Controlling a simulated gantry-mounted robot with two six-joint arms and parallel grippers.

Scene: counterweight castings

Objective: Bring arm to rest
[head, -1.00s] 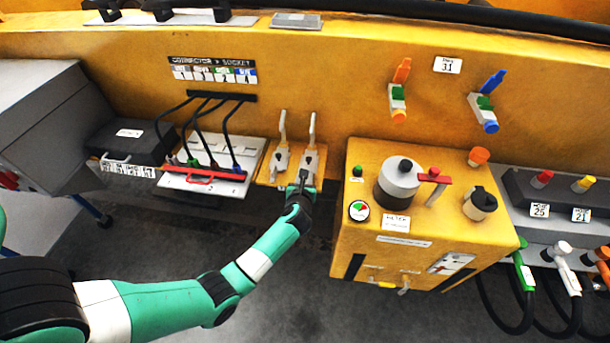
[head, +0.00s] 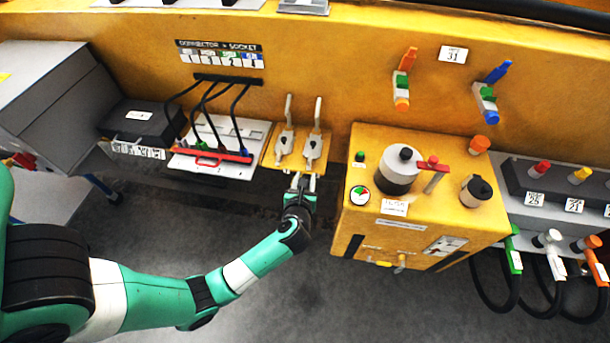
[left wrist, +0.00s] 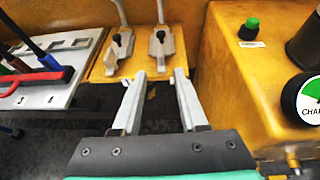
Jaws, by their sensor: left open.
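My left gripper (head: 303,184) is open and empty in the head view, just in front of and below a yellow bracket plate (head: 268,160). Two lever clamps stand on that plate, a left one (head: 285,142) and a right one (head: 313,146), both with their handles pointing up. In the left wrist view the two fingers of my left gripper (left wrist: 158,100) are spread apart with dark floor between them. The left clamp (left wrist: 120,45) and right clamp (left wrist: 160,48) stand beyond the fingertips, apart from them. My right gripper is not in view.
A yellow cabinet (head: 370,225) with a grey cylinder, gauge and knobs stands close to the right of my left gripper. A white connector panel (head: 230,170) with a red bar and black cables is to the left. Open floor (head: 290,300) lies below.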

